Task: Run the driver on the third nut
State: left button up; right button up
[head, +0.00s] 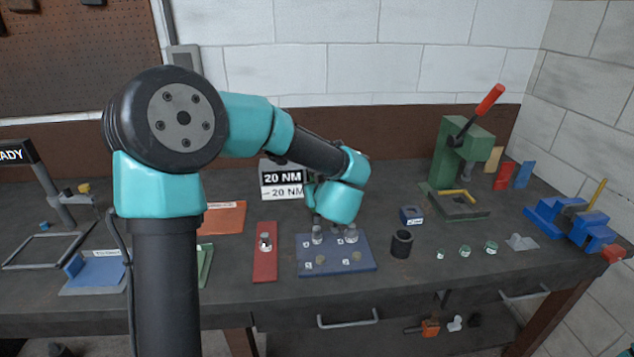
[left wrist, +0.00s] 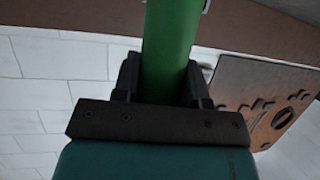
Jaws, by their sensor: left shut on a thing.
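My left gripper (left wrist: 162,85) is shut on a green cylindrical handle (left wrist: 172,45), which I take to be the driver; its working end is out of the left wrist view. In the head view my left wrist hangs over the back of the blue nut plate (head: 337,267) and hides the fingers and the driver. Two grey metal pieces, at the left (head: 317,235) and right (head: 351,234), stand at the plate's back. Driver contact is hidden. My right gripper is not in view.
A "20 NM" sign (head: 283,180) stands behind the plate. A red strip (head: 265,262) lies left of it. A green press (head: 460,150) stands farther back.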

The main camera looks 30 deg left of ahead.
pick_arm(q)
jog(key=shift+f, duration=0.9)
jog(key=shift+f, duration=0.45)
dwell(2.3)
jog(key=shift+r, duration=0.1)
jog(key=shift+r, duration=3.6)
